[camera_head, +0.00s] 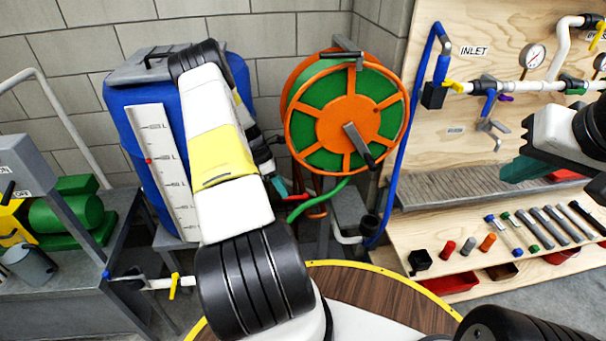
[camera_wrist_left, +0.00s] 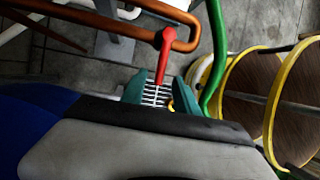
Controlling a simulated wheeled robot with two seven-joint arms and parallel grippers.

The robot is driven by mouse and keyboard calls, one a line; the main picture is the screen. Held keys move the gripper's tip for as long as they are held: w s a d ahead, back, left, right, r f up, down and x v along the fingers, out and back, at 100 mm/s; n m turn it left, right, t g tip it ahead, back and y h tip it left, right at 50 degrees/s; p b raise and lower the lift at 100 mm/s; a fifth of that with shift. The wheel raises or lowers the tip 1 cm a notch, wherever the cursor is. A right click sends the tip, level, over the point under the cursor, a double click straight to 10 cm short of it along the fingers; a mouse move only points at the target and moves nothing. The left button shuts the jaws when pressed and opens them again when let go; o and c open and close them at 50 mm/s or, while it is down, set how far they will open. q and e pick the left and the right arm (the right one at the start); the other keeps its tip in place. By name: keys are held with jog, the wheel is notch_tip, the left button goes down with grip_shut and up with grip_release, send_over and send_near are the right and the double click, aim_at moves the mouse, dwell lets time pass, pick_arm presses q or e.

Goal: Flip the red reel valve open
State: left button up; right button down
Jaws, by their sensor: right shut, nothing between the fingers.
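The red valve handle (camera_wrist_left: 164,52) shows in the left wrist view, below an orange tube of the reel frame (camera_wrist_left: 105,22). My left gripper (camera_wrist_left: 158,92) has its teal fingers apart, one on each side of the handle's lower end. Gaps show beside the handle, so the fingers do not look closed on it. In the head view my left gripper (camera_head: 281,188) is low in front of the orange and green hose reel (camera_head: 338,115), and the valve is largely hidden there. My right gripper (camera_head: 520,170) is shut and empty in front of the wooden panel at the right.
A green hose (camera_head: 318,200) runs down from the reel, close right of my left gripper in the wrist view. A blue barrel (camera_head: 135,130) stands left of the reel. A wooden panel (camera_head: 450,120) with pipes and gauges stands right. A shelf below holds several tools.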

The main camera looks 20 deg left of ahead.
aim_at(296, 197)
pick_arm(q)
jog(key=shift+x, duration=1.25)
grip_shut()
dwell(0.5)
